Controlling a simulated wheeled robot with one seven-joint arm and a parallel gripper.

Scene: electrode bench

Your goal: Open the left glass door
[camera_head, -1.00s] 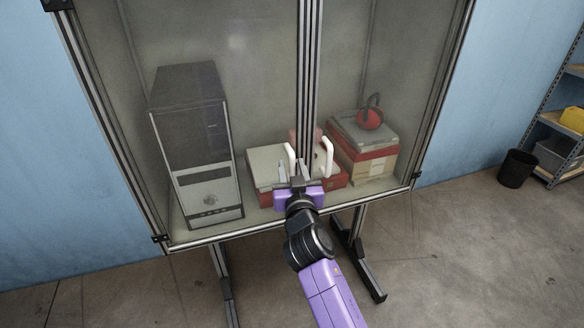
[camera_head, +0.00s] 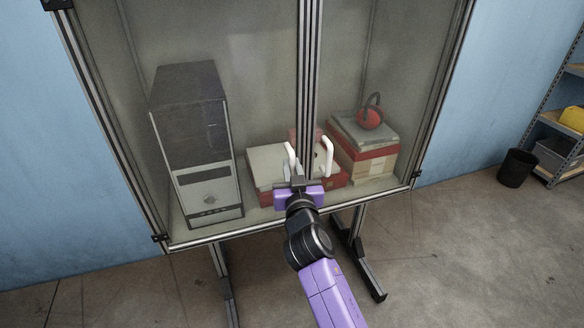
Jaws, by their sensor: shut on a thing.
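The left glass door (camera_head: 250,75) is a clear panel in a metal frame, on the left half of the cabinet. It looks shut, its edge meeting the right glass door (camera_head: 400,75) at the middle posts. Its white handle (camera_head: 290,157) stands upright near that edge. My purple and black gripper (camera_head: 298,182) is at the lower part of this handle and is shut on it. The fingertips are small and partly hidden by the gripper body. The right door's white handle (camera_head: 328,157) is just to the right, apart from the fingers.
Behind the glass stand a computer tower (camera_head: 195,140), cardboard boxes (camera_head: 365,150) and red ear muffs (camera_head: 370,115). The cabinet's dark legs (camera_head: 358,262) reach the floor below. A black bin (camera_head: 516,168) and a shelf rack (camera_head: 562,125) stand at the right. The floor (camera_head: 460,260) is clear.

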